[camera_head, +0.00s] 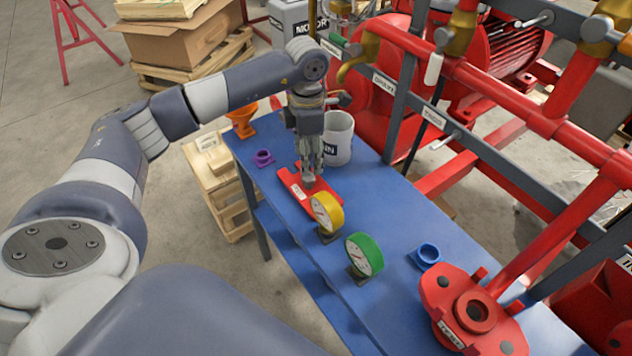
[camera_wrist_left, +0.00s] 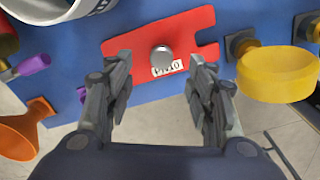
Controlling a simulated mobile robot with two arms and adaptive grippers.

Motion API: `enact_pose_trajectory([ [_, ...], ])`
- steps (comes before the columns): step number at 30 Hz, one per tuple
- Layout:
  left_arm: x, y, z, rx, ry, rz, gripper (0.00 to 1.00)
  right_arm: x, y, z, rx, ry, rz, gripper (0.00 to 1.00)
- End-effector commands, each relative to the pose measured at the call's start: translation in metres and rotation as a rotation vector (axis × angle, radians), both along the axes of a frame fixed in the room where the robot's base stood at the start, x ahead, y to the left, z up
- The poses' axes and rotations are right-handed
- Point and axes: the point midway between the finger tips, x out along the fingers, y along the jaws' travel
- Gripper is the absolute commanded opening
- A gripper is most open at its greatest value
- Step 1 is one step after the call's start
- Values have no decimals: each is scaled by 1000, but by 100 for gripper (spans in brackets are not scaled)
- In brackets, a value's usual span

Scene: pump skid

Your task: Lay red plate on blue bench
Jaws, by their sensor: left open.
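The red plate (camera_head: 323,193) lies flat on the blue bench (camera_head: 391,219). In the left wrist view the red plate (camera_wrist_left: 200,32) has a round silver knob (camera_wrist_left: 162,56) and a white label below it. My left gripper (camera_head: 309,181) points down over the plate in the head view and hides part of it. In the left wrist view my left gripper (camera_wrist_left: 160,85) is open, its fingers apart on either side of the knob, with nothing between them. I cannot tell the exact height of the fingertips above the plate. My right gripper is not in view.
A white mug-like container (camera_head: 339,138) stands close behind the left gripper. A yellow gauge (camera_head: 327,212) and a green gauge (camera_head: 364,255) stand along the front edge. A purple part (camera_head: 263,158), an orange funnel (camera_head: 241,120) and a blue ring (camera_head: 427,255) are also on the bench. Red pipework (camera_head: 500,100) runs behind.

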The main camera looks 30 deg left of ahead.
Motion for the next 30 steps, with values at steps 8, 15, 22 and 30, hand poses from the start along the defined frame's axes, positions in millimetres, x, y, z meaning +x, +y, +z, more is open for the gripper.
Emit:
enact_pose_trajectory([
  [8, 0, 0, -30, 0, 0, 0, 50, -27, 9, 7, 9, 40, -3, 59],
  [15, 0, -3, -59, -1, 4, 0, 50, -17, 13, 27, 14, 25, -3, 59],
  [22, 1, -3, -82, -1, -1, 0, 50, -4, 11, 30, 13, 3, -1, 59],
  [30, 1, -3, -82, 0, -1, 0, 32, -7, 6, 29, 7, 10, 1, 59],
])
